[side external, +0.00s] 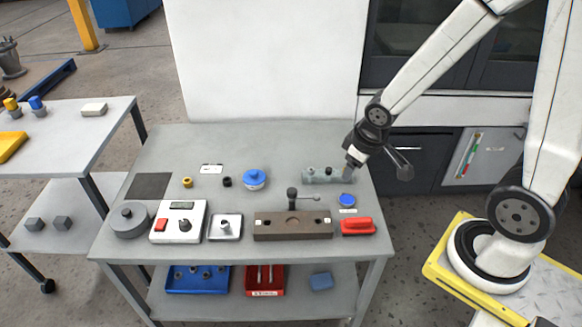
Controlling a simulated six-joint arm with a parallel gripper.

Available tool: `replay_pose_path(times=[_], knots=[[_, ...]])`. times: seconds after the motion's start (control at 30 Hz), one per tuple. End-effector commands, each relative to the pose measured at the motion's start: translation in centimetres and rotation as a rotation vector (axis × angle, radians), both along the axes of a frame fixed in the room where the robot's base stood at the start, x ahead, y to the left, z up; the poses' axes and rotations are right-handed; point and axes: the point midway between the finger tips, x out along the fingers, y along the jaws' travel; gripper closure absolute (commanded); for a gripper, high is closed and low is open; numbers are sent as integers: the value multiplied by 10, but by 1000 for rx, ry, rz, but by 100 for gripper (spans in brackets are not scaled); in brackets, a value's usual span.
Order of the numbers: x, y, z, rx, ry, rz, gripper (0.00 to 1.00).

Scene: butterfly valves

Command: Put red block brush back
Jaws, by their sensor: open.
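A red block brush (358,226) lies on the grey worktable near its front right corner, just right of a brown wooden block. My gripper (351,164) is open, low over the back right of the table. It is behind the brush and apart from it, close to the right end of a grey-green valve body (322,176). The fingertips are small here, and I cannot tell whether they touch the valve body.
A brown block (293,226) with a lever handle stands left of the brush. A control box (179,222) and a blue-topped part (254,179) stand further left.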

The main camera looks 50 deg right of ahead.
Motion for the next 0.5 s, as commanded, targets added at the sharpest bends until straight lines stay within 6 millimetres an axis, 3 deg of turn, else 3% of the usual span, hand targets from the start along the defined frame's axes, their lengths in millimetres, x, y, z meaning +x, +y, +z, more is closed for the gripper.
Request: replay_pose_path(times=[0.2, 0.5], knots=[[-17, 36, 14, 90, 27, -68, 33], [-23, 48, 17, 125, 40, -91, 33]])
